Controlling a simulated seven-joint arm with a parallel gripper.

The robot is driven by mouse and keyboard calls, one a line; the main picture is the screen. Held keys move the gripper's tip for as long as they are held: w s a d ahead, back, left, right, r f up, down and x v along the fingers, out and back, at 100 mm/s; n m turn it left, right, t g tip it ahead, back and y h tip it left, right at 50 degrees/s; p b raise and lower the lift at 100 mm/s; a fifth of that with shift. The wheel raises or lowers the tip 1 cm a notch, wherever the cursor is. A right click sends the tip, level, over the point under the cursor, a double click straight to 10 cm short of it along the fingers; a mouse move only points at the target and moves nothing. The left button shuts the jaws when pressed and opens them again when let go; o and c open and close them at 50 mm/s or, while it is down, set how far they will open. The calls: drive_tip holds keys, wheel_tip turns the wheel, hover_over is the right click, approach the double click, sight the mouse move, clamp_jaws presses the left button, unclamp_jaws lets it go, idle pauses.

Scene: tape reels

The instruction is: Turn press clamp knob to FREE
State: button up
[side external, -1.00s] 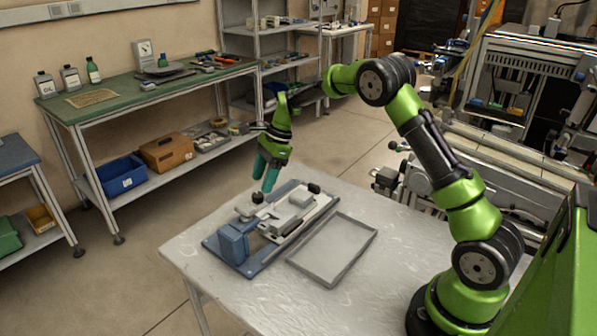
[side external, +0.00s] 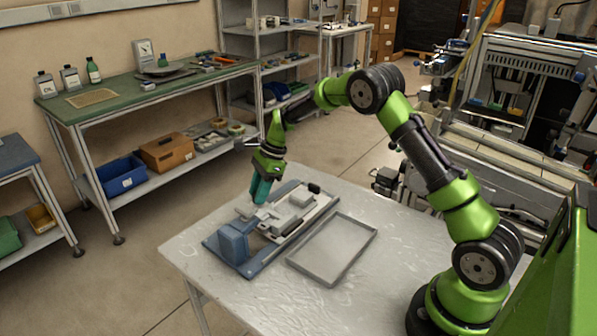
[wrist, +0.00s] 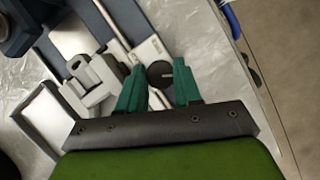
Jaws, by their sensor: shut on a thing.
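The press clamp knob (wrist: 158,73) is a dark round knob with a light mark on its top. In the wrist view it sits between the two teal fingers of my gripper (wrist: 158,88), which is shut on it. In the side view my gripper (side external: 260,190) points down at the press fixture (side external: 234,243), and its fingers hide the knob. The fixture has a blue block at its near end and pale metal parts on a blue-grey base. Any FREE lettering is too small to read.
An empty grey tray (side external: 333,250) lies beside the fixture on the light worktable (side external: 365,290). The table's right and front areas are clear. A green-topped bench (side external: 120,92) with bottles and tools stands behind, apart from the table.

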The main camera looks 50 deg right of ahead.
drive_tip(key=shift+n, duration=0.3)
drive_tip(key=n+g, duration=0.1)
drive_tip(key=n, duration=0.3)
drive_tip(key=shift+w+g, duration=0.15)
drive_tip(key=shift+g, duration=0.25)
drive_tip(key=n+g, duration=0.1)
drive_tip(key=n, duration=0.4)
drive_tip(key=shift+w+g, duration=0.1)
drive_tip(key=shift+g, duration=0.3)
drive_tip(key=n, duration=0.2)
drive_tip(key=n+g+h, duration=0.1)
drive_tip(key=n, duration=0.2)
drive_tip(key=shift+g, duration=0.3)
drive_tip(key=shift+w+a+r+n+g+h, duration=0.1)
drive_tip(key=shift+n+g+h, duration=0.2)
drive_tip(key=shift+n, duration=0.75)
drive_tip(key=shift+n+g+h, duration=0.1)
drive_tip(key=shift+n+h, duration=0.3)
drive_tip(key=shift+n, duration=0.65)
drive_tip(key=o, duration=1)
